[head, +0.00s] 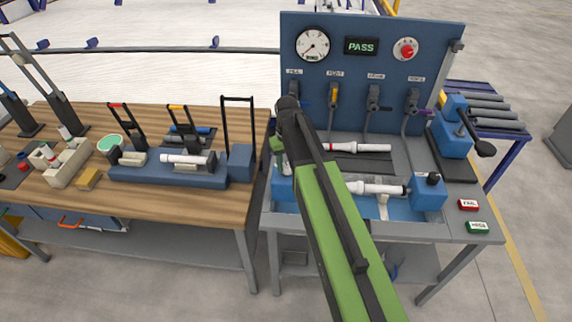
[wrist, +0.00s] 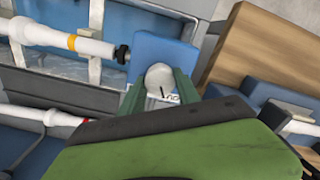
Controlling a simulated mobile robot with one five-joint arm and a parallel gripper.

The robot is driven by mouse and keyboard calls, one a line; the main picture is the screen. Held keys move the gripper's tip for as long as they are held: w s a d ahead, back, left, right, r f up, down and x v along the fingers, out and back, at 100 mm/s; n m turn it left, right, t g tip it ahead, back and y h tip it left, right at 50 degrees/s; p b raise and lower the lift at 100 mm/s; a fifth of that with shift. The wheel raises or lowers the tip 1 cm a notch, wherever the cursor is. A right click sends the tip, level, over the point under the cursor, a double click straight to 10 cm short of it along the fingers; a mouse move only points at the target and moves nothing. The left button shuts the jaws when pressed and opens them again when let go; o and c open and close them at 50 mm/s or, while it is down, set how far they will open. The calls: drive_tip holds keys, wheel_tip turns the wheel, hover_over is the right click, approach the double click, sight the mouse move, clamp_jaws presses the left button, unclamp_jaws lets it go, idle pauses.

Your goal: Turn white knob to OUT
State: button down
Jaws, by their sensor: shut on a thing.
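The white knob (wrist: 158,76) sits on a blue block (wrist: 165,50) in the wrist view. My gripper (wrist: 158,88) has its two green fingers on either side of the knob and is shut on it. A small white label (wrist: 174,98) with dark lettering and a dark mark shows just below the knob, partly covered by it and the fingers; I cannot read it fully. In the head view my gripper (head: 280,152) is at the left end of the blue test bench, and my arm hides much of the knob and block there.
A white pipe with an orange band (wrist: 55,38) lies beside the block, ending in a black fitting. The blue panel (head: 430,80) carries a gauge, a PASS display (head: 361,46) and a red knob (head: 405,50). A wooden table (head: 210,200) with a clamp fixture stands left.

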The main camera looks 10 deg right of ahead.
drive_tip(key=n, duration=0.4)
drive_tip(key=shift+w+n, duration=0.15)
drive_tip(key=shift+n, duration=2.45)
drive_tip(key=c, duration=0.9)
unclamp_jaws()
